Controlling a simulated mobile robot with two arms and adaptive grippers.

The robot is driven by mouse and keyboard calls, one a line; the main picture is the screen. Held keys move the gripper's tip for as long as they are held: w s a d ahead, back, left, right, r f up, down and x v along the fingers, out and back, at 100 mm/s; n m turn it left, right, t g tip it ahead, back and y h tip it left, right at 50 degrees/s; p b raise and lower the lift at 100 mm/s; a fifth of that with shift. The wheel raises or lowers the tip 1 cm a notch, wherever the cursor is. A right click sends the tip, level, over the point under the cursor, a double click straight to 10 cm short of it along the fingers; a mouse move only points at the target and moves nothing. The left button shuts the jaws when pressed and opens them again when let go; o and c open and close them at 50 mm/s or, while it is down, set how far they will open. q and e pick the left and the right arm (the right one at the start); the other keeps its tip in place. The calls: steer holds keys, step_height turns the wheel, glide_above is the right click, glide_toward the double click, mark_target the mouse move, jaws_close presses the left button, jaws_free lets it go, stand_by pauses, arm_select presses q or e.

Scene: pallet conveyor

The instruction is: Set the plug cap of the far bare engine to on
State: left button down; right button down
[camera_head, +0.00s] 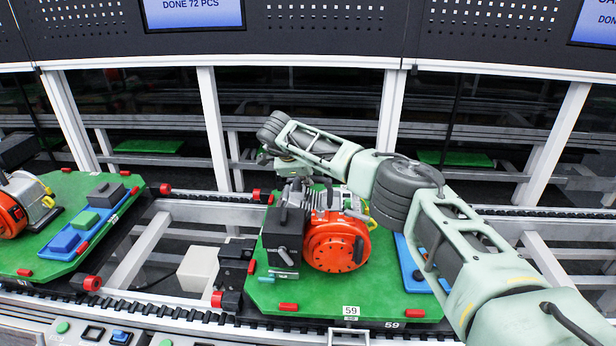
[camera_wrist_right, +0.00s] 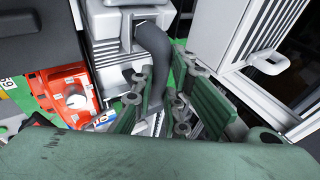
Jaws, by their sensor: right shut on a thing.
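A red engine (camera_head: 336,240) with a grey finned top and a dark box on its left side stands on the green pallet (camera_head: 300,298) marked 59. My right gripper (camera_head: 290,172) is at the engine's back left, its fingertips partly hidden by the engine in the head view. In the right wrist view my right gripper (camera_wrist_right: 165,112) has its green fingers shut on a dark bent plug cap (camera_wrist_right: 157,48). The cap's upper end meets the light grey engine block (camera_wrist_right: 112,38); I cannot tell how firmly it is seated. My left gripper is not in view.
A second pallet (camera_head: 30,262) at the left carries another red engine (camera_head: 10,215) and blue and green blocks. A blue tray (camera_head: 412,268) lies right of the near engine, partly under my right arm. Frame posts (camera_head: 215,130) stand behind the conveyor.

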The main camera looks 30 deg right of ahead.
steer(key=c, duration=1.7)
jaws_free()
steer(key=shift+w+f, duration=0.1)
steer(key=shift+c, duration=0.2)
steer(key=v, duration=1.2)
